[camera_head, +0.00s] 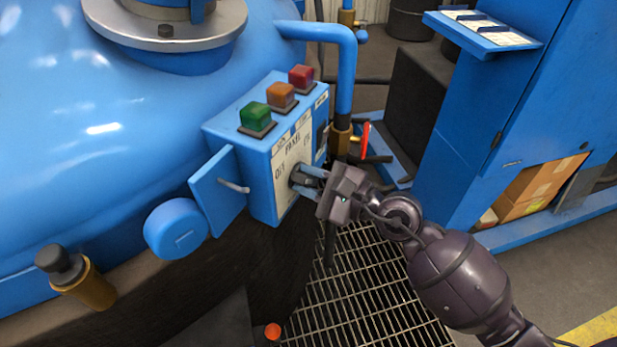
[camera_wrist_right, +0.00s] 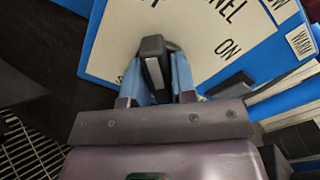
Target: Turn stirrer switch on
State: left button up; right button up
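The stirrer switch (camera_wrist_right: 152,58) is a black knob with a pale stripe. In the head view my right gripper (camera_head: 308,182) is at the label plate and mostly hides the knob. My left gripper is not in view.
Green (camera_head: 256,117), orange (camera_head: 282,95) and red (camera_head: 302,77) buttons top the box. A small blue door (camera_head: 218,192) hangs open at its left. A blue pipe (camera_head: 347,75) and red-handled valve (camera_head: 365,138) stand behind. Grating (camera_head: 360,290) lies below; a blue cabinet (camera_head: 500,130) stands right.

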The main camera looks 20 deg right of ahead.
grip_shut()
